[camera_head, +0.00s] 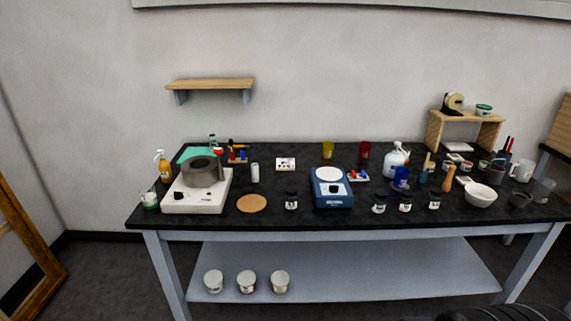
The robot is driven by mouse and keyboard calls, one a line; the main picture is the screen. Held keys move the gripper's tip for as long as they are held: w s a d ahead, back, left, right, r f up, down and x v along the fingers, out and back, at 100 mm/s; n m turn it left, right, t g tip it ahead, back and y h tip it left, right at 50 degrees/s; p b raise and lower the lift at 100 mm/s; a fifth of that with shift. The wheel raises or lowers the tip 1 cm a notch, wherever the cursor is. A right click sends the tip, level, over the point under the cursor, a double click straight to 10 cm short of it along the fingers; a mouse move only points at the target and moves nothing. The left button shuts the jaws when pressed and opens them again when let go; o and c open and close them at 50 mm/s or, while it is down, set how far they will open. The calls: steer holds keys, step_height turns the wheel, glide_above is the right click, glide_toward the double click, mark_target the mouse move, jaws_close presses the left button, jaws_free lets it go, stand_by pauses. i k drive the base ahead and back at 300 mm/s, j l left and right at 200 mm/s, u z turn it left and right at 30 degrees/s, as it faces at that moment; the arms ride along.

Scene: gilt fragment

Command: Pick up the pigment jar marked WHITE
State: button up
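Several small dark jars with pale labels stand along the front half of the black tabletop (275,218). One jar (291,201) stands alone between the cork disc and the blue scale. A row of three stands right of the scale: a left jar (379,204), a middle jar (405,203) and a right jar (434,202). The labels are too small to read, so I cannot tell which is marked WHITE. My gripper is not in view; a dark shape at the bottom right edge may be part of my own body.
A hotplate (190,202) with a grey pot, a cork disc (251,203) and a blue scale (332,198) stand near the jars. A white mortar (480,195) and crowded cups fill the right side. Three tubs, one of them the middle tub (246,283), sit on the lower shelf.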

mark_target(379, 202)
steer(key=l+u, duration=0.1)
steer(key=l, duration=0.4)
steer(key=k+l+u, duration=0.1)
steer(key=l, duration=0.35)
steer(key=k+l+u, duration=0.1)
steer(key=l, duration=0.4)
steer(key=k+l+u, duration=0.1)
steer(key=l, duration=0.35)
steer(key=k+l+u, duration=0.1)
steer(key=l, duration=0.35)
steer(key=k, duration=0.05)
